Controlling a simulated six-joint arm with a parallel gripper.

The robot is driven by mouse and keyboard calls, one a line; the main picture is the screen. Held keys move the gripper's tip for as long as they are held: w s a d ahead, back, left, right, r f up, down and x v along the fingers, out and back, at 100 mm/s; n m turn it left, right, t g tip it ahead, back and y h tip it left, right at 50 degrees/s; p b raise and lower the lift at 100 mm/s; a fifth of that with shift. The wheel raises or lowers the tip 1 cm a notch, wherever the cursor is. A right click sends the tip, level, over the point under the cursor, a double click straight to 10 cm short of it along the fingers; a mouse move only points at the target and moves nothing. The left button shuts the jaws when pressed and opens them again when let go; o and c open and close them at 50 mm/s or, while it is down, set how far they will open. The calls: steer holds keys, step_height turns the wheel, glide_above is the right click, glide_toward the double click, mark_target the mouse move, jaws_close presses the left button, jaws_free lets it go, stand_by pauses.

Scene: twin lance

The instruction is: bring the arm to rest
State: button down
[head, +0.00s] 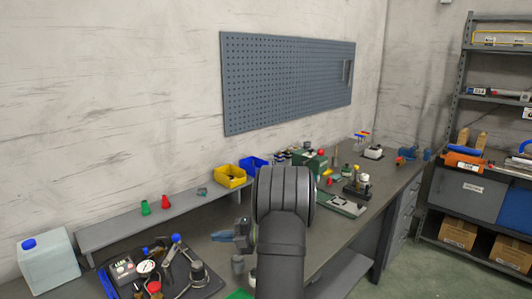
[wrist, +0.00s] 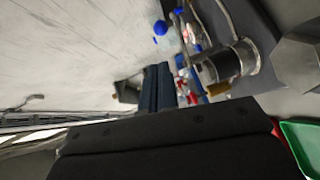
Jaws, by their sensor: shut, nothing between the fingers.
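My gripper (wrist: 157,88) shows in the wrist view as two dark blue fingers lying side by side, shut with nothing between them. In the head view my gripper (head: 222,236) sticks out to the left from behind my dark arm, above the workbench (head: 322,240). It appears apart from the things around it. My arm hides part of the bench and part of the gripper's body.
A black tray with gauges and fittings (head: 150,268) lies at the front left, near a white canister (head: 47,262). Yellow (head: 230,177) and blue (head: 253,163) bins stand behind my arm. Green and red pieces sit on a raised shelf (head: 115,221). A shelving rack (head: 455,85) stands right.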

steer(key=d, duration=0.2)
glide_toward(179, 239)
steer(key=s+a, duration=0.2)
steer(key=a, duration=0.1)
steer(key=w+a, duration=0.1)
steer(key=a, duration=0.1)
steer(key=w+a, duration=0.1)
steer(key=a, duration=0.1)
steer(key=shift+w+f, duration=0.35)
steer(key=s+d, duration=0.3)
steer(key=s+d+r, duration=0.1)
steer(key=shift+s+d, duration=0.25)
steer(key=shift+d, duration=0.15)
steer(key=s+d+r, duration=0.1)
steer(key=d, duration=0.9)
steer(key=w+a, duration=0.6)
steer(key=w, duration=0.7)
steer(key=shift+m+t, duration=0.3)
steer(key=shift+t, duration=0.1)
